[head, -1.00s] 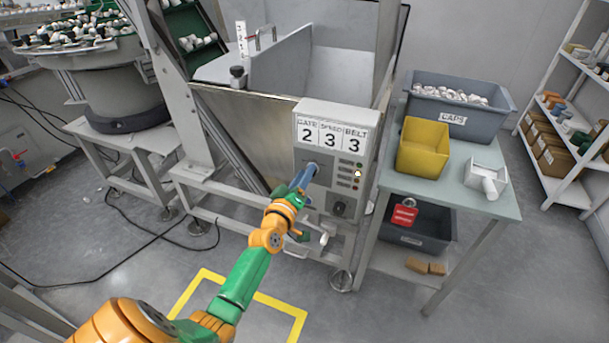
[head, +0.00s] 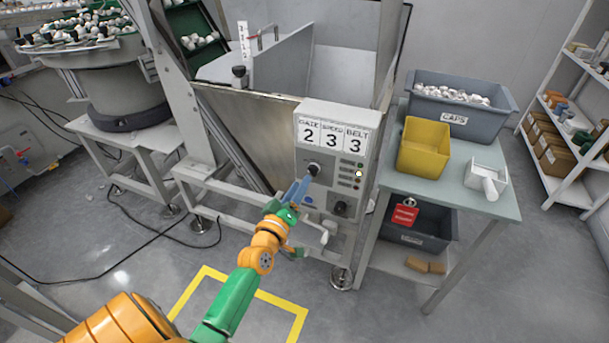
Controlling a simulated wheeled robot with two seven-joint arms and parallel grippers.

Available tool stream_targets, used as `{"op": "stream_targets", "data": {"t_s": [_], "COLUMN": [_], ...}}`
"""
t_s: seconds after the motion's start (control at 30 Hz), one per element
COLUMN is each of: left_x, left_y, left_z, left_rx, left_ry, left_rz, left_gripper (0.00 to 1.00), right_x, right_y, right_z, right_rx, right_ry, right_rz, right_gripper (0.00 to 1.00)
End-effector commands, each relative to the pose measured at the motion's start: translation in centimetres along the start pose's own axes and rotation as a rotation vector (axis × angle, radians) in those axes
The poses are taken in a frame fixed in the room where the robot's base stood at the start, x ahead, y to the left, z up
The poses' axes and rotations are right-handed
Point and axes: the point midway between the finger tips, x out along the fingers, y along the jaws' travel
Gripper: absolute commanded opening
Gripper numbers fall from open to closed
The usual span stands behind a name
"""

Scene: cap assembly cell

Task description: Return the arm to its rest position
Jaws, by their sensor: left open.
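My left arm comes in from the lower left, orange and green. My left gripper (head: 298,190) is open, with bluish fingers pointing at the control panel (head: 332,165) on the front of the hopper machine. The fingertips are just below the upper black knob (head: 314,169), which now shows; I see nothing held between them. A lower black knob (head: 340,208) is also in view. My right gripper is not in view.
The floor inside the yellow outline (head: 228,278) is clear.

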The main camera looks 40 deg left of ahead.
Motion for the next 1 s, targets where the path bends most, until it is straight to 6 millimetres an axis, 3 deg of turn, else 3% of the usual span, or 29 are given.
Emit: {"op": "stream_targets", "data": {"t_s": [0.17,0.57,0.63,0.67,0.77,0.8,0.87,0.9,0.97,1.0], "left_x": [-2.1,-2.2,-2.4,-2.6,-4.8,-6.6,-10.4,-13.3,-18.4,-22.0], "left_y": [0.0,0.0,-0.5,-1.1,-4.6,-6.5,-9.3,-11.1,-13.5,-15.0], "left_z": [0.0,0.0,0.9,1.9,8.2,11.4,15.9,18.5,21.8,23.3], "left_rx": [0.0,0.001,0.017,0.037,0.163,0.237,0.354,0.431,0.549,0.623], "left_ry": [-0.001,-0.001,-0.028,-0.058,-0.255,-0.366,-0.544,-0.663,-0.844,-0.963], "left_rz": [0.0,0.0,-0.018,-0.035,-0.135,-0.179,-0.232,-0.26,-0.286,-0.296], "left_gripper": [0.42,0.42,0.42,0.42,0.42,0.42,0.42,0.42,0.42,0.42], "right_x": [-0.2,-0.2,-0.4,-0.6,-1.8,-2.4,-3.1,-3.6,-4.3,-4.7], "right_y": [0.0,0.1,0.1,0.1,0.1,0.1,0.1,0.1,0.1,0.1], "right_z": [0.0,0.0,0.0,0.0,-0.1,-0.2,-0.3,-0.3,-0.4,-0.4], "right_rx": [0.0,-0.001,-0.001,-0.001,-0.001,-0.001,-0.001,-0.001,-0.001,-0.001], "right_ry": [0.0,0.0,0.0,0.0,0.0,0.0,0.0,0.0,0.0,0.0], "right_rz": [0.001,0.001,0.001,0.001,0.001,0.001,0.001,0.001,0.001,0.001], "right_gripper": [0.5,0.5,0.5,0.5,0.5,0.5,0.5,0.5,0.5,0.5]}}
